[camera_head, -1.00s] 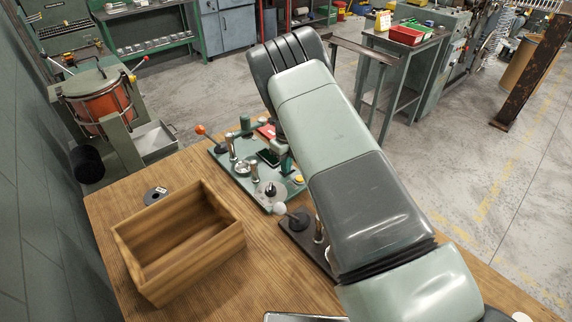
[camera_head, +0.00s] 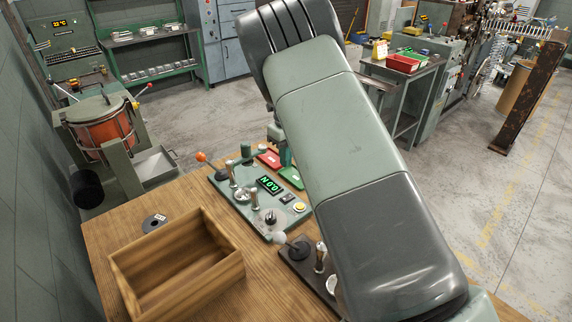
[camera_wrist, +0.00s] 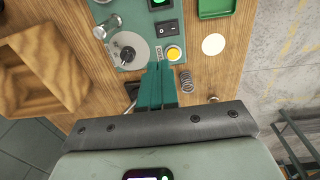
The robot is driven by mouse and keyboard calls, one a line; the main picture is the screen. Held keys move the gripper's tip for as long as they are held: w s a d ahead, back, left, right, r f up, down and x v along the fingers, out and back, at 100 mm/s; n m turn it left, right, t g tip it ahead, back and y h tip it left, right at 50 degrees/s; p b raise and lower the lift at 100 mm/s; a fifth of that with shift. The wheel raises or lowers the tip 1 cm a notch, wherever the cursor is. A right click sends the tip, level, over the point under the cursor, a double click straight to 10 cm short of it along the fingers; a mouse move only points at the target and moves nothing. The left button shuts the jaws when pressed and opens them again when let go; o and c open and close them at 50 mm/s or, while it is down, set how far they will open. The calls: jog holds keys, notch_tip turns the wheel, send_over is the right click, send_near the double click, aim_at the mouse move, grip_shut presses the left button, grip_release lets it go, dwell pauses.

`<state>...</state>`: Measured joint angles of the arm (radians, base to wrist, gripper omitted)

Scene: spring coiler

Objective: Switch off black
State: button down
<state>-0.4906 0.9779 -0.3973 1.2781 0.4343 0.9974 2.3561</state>
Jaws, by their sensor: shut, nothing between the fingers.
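The black rocker switch (camera_wrist: 168,28) sits on the green control panel (camera_wrist: 140,18), between the lit display and a yellow button (camera_wrist: 173,53). It also shows as a small black switch (camera_head: 287,198) in the head view. I cannot tell which side of it is pressed down. My gripper (camera_wrist: 158,68) shows in the wrist view with its green fingers shut and empty. Its tips are near the panel's edge, just below the yellow button in the picture, and apart from the rocker. In the head view my arm hides the gripper.
A black knob on a round dial (camera_wrist: 128,55) and metal posts (camera_head: 232,172) stand close by on the panel. A green display (camera_head: 270,185) is lit. An open wooden box (camera_head: 178,262) is at left. A spring (camera_wrist: 186,82) lies right of the fingers. Red and green trays (camera_head: 268,157) lie behind.

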aim_at(285, 199)
jog(key=shift+w+d+r+g+y, duration=0.1)
jog(key=shift+w+d+g+y, duration=0.25)
jog(key=shift+w+d, duration=0.3)
jog(key=f, duration=0.4)
jog(key=s+f, duration=0.1)
jog(key=f, duration=0.4)
jog(key=a+f, duration=0.1)
jog(key=f, duration=0.4)
jog(key=shift+s+a, duration=0.1)
jog(key=shift+s, duration=0.05)
jog(key=shift+s+a+f, duration=0.1)
jog(key=shift+f, duration=0.25)
